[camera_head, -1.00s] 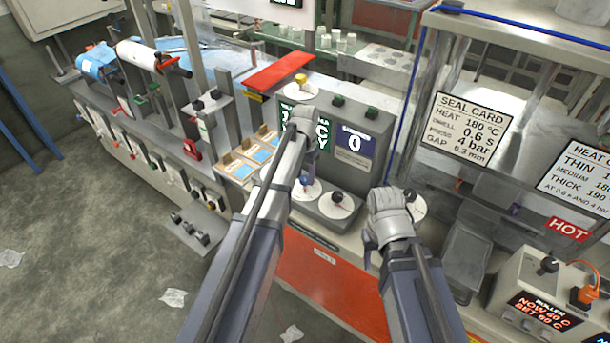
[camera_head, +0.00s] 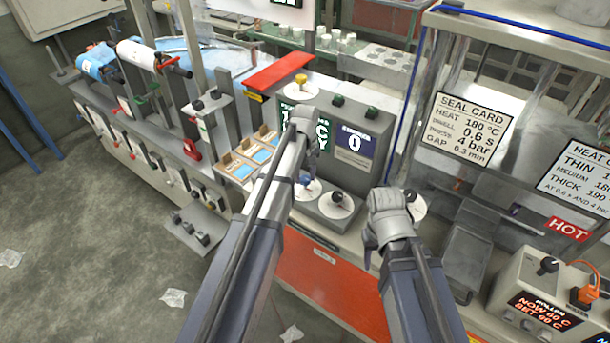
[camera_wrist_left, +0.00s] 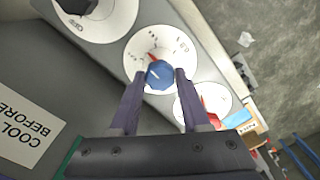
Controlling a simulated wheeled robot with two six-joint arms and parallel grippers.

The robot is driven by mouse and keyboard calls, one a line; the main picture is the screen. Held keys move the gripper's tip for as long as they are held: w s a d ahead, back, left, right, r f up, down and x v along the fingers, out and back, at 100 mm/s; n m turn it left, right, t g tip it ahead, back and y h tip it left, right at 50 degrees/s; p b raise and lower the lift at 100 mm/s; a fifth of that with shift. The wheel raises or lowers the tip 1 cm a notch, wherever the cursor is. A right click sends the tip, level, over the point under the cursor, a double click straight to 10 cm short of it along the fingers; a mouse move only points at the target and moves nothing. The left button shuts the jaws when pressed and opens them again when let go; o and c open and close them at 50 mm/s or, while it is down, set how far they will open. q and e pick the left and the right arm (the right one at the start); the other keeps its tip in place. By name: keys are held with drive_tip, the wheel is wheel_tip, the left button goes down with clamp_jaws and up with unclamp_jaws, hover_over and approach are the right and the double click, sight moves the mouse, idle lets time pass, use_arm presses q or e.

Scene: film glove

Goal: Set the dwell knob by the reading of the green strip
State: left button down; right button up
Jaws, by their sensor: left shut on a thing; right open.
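My left gripper (camera_wrist_left: 158,86) is shut on a blue knob (camera_wrist_left: 158,74), one finger on each side. The knob sits on a round white dial (camera_wrist_left: 175,48) with small marks and a red pointer tip, too small to read. In the head view the blue knob (camera_head: 305,181) shows below my left gripper (camera_head: 303,170), partly covered by it. I cannot tell its label. My right gripper (camera_head: 369,243) is open and empty, right of the panel. A seal card (camera_head: 468,128) reads heat 180 °C, dwell 0.6 s, press 4 bar. I cannot make out a green strip.
A black knob (camera_head: 337,198) on its own dial is right of the blue one; a yellow knob (camera_head: 301,79) is behind. A green-lettered screen (camera_head: 325,133) is partly hidden by my left arm. A blue screen (camera_head: 355,141) reads 0. A HOT sign (camera_head: 568,229) is at right.

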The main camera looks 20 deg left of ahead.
sight(305, 178)
use_arm(q)
drive_tip(key=n, duration=0.5)
drive_tip(key=shift+n, duration=0.3)
idle(0.4)
drive_tip(key=shift+c, duration=1.9)
unclamp_jaws()
wheel_tip(305, 178, up, 8)
drive_tip(key=p, duration=0.8)
drive_tip(key=shift+f, duration=0.1)
